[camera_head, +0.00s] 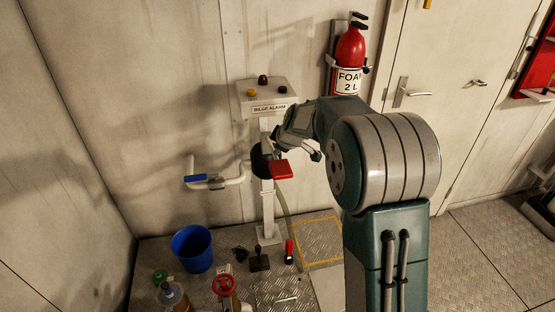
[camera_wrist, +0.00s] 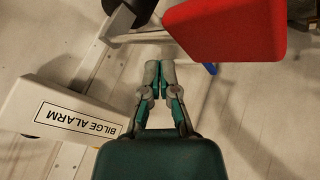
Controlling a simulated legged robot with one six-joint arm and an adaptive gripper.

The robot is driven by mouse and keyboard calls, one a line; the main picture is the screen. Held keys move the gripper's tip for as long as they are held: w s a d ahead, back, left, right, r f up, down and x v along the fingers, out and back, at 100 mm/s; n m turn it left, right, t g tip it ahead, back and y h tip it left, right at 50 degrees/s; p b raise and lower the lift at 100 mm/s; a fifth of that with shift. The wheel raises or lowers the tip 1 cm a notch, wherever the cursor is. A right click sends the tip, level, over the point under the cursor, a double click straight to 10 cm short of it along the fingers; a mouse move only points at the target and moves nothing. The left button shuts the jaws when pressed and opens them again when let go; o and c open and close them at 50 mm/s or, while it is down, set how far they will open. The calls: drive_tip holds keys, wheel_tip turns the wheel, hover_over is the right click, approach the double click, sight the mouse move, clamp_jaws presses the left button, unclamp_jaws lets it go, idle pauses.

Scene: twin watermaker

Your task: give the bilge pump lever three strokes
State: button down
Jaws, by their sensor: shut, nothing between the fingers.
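A red block (camera_head: 281,169), which looks like the grip of the pump lever, stands out beside a black round body (camera_head: 262,160) on a white post. The red block (camera_wrist: 225,28) is large and close in the upper right of the wrist view. My gripper (camera_wrist: 160,68) is shut and empty, its two fingertips together. The fingertips are beside the red block, with a visible gap in the wrist view. In the head view my gripper (camera_head: 273,148) is just above and left of the block, partly hidden by my wrist.
The bilge alarm box (camera_head: 268,97) sits atop the post; it also shows in the wrist view (camera_wrist: 60,108). A white pipe with a blue handle (camera_head: 196,178) is at left. A blue bucket (camera_head: 192,248) and red valve wheel (camera_head: 223,284) stand below. A fire extinguisher (camera_head: 350,55) hangs behind.

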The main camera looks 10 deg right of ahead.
drive_tip(key=shift+w+r, duration=0.25)
drive_tip(key=shift+r, duration=1)
drive_tip(key=shift+w+r, duration=0.2)
drive_tip(key=shift+r, duration=1)
drive_tip(key=shift+s+r, duration=0.15)
drive_tip(key=shift+s, duration=0.05)
drive_tip(key=s+r+m, duration=0.3)
drive_tip(key=s+r, duration=0.3)
drive_tip(key=s, duration=0.4)
drive_tip(key=s+f+m+g+h, duration=0.1)
drive_tip(key=s+m, duration=0.7)
drive_tip(key=s, duration=2.2)
drive_tip(key=shift+s+a+f+h, duration=0.2)
drive_tip(key=shift+s+f+h, duration=0.2)
drive_tip(key=shift+f, duration=0.3)
